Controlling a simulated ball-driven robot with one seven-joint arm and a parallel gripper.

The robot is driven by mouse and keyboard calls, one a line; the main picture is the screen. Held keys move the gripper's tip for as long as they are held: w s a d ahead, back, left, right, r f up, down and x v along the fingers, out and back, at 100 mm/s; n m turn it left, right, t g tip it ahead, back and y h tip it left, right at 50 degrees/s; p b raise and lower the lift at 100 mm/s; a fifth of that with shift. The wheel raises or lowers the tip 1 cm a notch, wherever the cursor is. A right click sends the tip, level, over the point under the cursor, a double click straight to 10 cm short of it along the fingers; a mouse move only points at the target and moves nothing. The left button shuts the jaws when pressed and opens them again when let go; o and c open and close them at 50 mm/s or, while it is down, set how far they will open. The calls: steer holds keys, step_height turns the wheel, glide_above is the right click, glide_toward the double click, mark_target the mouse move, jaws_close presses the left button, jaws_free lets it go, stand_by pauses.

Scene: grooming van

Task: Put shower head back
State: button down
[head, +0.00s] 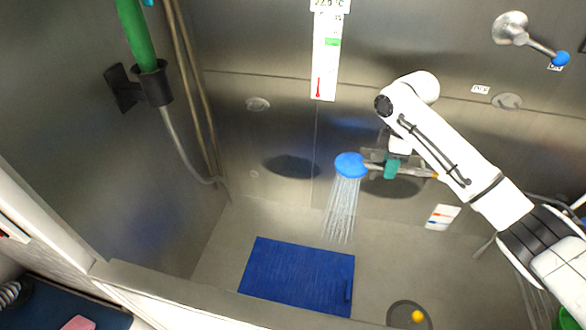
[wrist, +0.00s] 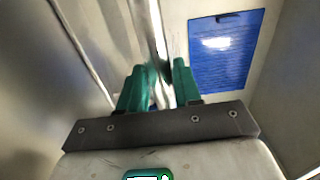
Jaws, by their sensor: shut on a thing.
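The shower head (head: 350,165) has a round blue face and sprays water straight down. Its metallic handle runs right from it through my gripper (head: 392,168). My gripper's teal fingers are shut on the handle, high over the tub floor. In the wrist view, the handle (wrist: 160,35) passes between the fingertips (wrist: 160,85), slightly blurred; the blue face is out of sight there. A black wall holder (head: 152,85) on the left wall has a green cylinder (head: 136,35) standing in it, with a grey hose below it.
A blue mat (head: 297,277) lies on the tub floor; it also shows in the wrist view (wrist: 225,50). A drain (head: 398,312) with a yellow ball (head: 417,316) is at front right.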

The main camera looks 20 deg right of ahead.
steer(key=shift+f, duration=0.1)
stand_by(0.7)
steer(key=c, duration=0.7)
jaws_free()
step_height(320, 180, up, 11)
steer(key=shift+p, duration=0.3)
steer(key=shift+f, duration=0.15)
